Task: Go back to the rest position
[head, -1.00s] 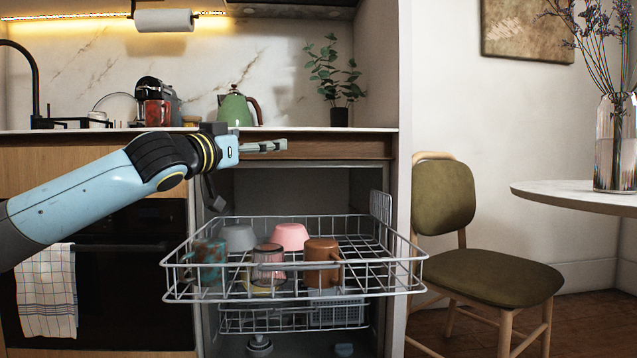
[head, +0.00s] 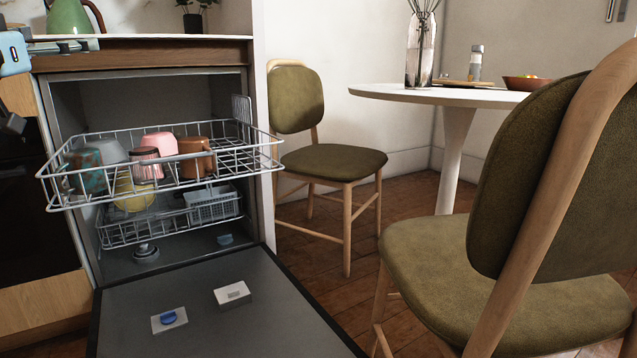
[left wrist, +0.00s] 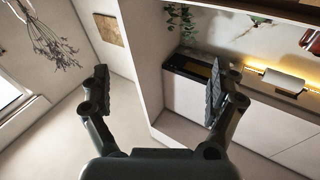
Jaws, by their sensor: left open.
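My left gripper (head: 62,46) shows only in part at the left edge of the head view, in front of the counter edge. In the left wrist view my left gripper (left wrist: 158,92) has its two dark fingers spread wide apart, with nothing between them. My right gripper is in neither view.
The dishwasher door (head: 215,320) is open and low. Its upper rack (head: 262,150) is pulled out and holds several cups. A green chair (head: 335,160), a nearer chair (head: 440,270) and a round table (head: 440,95) stand to the right. Some floor shows between the chairs.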

